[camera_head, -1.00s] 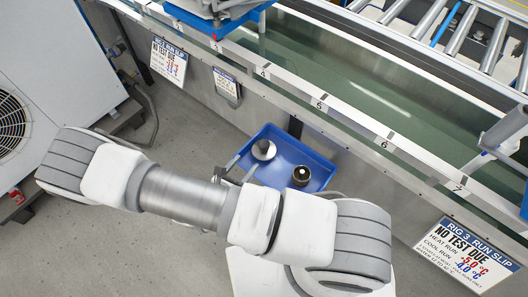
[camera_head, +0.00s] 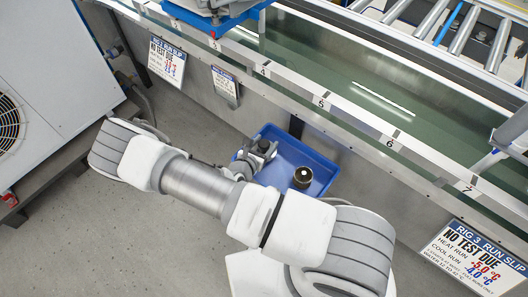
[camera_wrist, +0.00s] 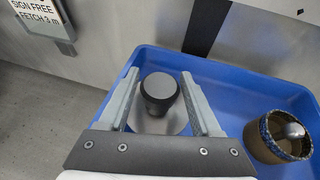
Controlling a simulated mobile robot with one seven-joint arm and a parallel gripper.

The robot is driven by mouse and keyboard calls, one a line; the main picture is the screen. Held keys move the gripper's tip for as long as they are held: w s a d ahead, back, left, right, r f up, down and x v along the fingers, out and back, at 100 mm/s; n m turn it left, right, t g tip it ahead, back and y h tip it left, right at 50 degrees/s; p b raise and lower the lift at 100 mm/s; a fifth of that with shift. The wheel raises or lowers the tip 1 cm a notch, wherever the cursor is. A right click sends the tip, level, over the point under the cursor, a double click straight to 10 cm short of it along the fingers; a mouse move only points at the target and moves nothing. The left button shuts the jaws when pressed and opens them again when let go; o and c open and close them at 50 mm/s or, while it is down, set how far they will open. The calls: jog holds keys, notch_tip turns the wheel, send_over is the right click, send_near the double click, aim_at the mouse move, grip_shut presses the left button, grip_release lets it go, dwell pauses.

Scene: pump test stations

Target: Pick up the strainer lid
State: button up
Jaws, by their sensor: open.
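The strainer lid (camera_wrist: 160,98) is a grey metal disc with a round black knob on top. It lies in the blue tray (camera_head: 321,168), near its left end in the wrist view. My gripper (camera_wrist: 160,90) is open, with one finger on each side of the knob; I cannot tell whether either finger touches it. In the head view my gripper (camera_head: 262,152) is over the left part of the tray and hides the lid. The blue tray also shows in the wrist view (camera_wrist: 235,80).
A metal tank wall (camera_head: 350,160) rises behind the tray. Run slips (camera_head: 468,258) hang on it. Grey floor lies to the left.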

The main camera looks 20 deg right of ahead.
jog(key=shift+x, duration=1.1)
jog(key=c, duration=0.9)
